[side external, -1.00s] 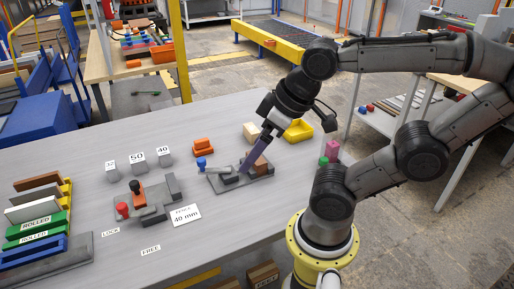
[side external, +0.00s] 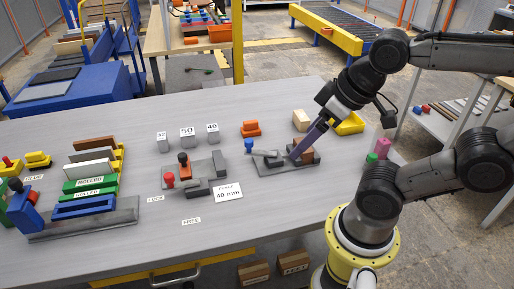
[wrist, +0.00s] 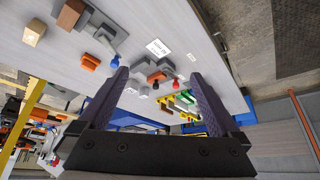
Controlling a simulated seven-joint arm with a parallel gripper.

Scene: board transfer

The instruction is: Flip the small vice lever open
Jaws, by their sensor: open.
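A grey vice (side external: 268,167) holds a brown block (side external: 307,157) at its right end. Its lever ends in a blue knob (side external: 249,145) at the left; the knob also shows in the wrist view (wrist: 115,61). A second grey vice (side external: 205,170) to the left has a lever with a red knob (side external: 169,179) and a black-topped orange piece (side external: 184,164). Which vice is the small one I cannot tell. My gripper (side external: 294,157) is over the blue-knob vice near the brown block; contact is unclear. In the wrist view its fingers (wrist: 160,78) are apart and empty.
Grey blocks marked 50 (side external: 187,139) and 40, an orange piece (side external: 250,128), a wooden block (side external: 301,119) and a yellow tray (side external: 348,124) stand behind.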

